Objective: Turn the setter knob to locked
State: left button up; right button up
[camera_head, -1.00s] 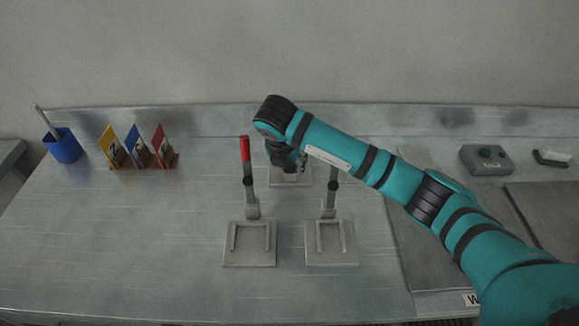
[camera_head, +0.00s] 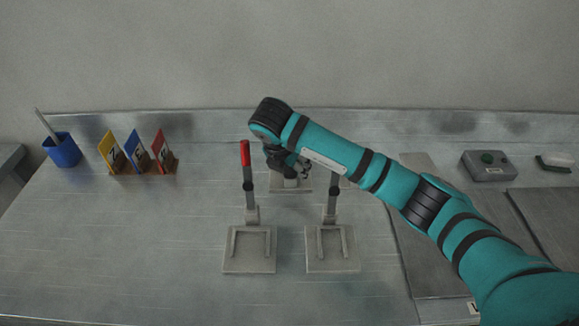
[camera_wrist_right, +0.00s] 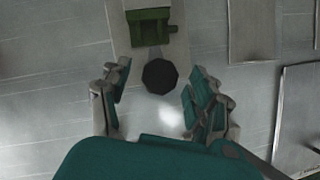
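A small grey setter base (camera_head: 305,187) stands behind the two clamps, with a short pale cylinder (camera_head: 291,183) on it. My right gripper (camera_head: 294,168) points down over it and partly hides it. In the right wrist view my right gripper (camera_wrist_right: 160,100) is open, its fingers spread to left and right. A dark, many-sided round knob (camera_wrist_right: 160,76) lies between and slightly beyond the fingers, with visible gaps on both sides. A green block (camera_wrist_right: 149,26) sits beyond it on a grey plate. I cannot read the knob's setting. My left gripper is out of view.
Two clamp fixtures stand in front: the left one has a red handle (camera_head: 245,153) and a plate (camera_head: 249,264), the right one a plate (camera_head: 332,262). Coloured cards (camera_head: 135,148) and a blue cup (camera_head: 62,151) stand left. A grey button box (camera_head: 488,166) is right.

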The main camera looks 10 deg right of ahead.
jog(key=v, duration=1.2)
jog(key=shift+r, duration=0.1)
